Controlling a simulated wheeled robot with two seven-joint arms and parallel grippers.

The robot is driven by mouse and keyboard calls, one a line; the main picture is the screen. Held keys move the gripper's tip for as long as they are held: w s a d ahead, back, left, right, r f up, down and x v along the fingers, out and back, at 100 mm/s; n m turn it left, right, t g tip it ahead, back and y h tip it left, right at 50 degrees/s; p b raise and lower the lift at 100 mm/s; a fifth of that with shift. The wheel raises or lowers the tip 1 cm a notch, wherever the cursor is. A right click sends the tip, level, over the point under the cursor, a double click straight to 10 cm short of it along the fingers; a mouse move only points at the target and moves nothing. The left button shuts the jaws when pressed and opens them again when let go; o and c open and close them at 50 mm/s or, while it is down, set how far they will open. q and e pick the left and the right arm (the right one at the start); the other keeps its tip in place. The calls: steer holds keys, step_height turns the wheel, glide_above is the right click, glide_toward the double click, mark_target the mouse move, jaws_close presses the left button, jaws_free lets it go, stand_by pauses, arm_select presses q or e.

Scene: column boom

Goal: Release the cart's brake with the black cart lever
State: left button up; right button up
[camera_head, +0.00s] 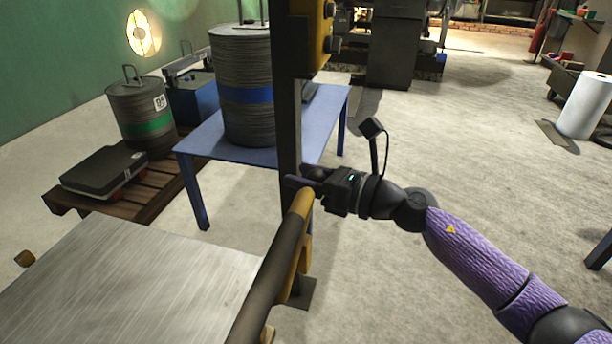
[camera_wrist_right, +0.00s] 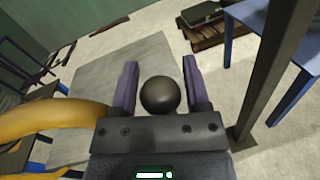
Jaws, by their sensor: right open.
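The black cart lever shows as a round dark knob (camera_wrist_right: 160,95) in the right wrist view. It sits between the two purple fingers of my right gripper (camera_wrist_right: 160,82), with a gap to the left finger and a gap to the right finger. The gripper is open. In the head view my right gripper (camera_head: 305,179) is beside the upper end of the cart's handle (camera_head: 272,268), and the knob (camera_head: 316,173) is partly hidden by it. The cart's bare metal deck (camera_head: 125,285) is at lower left. The lever's shaft is hidden. My left gripper is out of view.
A dark upright post (camera_head: 289,110) stands close by the gripper. Behind it a blue table (camera_head: 205,142) bears a large ribbed drum (camera_head: 243,115). A pallet (camera_head: 75,200) with a smaller drum (camera_head: 140,112) and a black case (camera_head: 103,171) is at left. The floor at right is mostly clear.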

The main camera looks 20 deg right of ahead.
steer(key=shift+d, duration=0.1)
jaws_close()
stand_by(0.7)
stand_by(0.3)
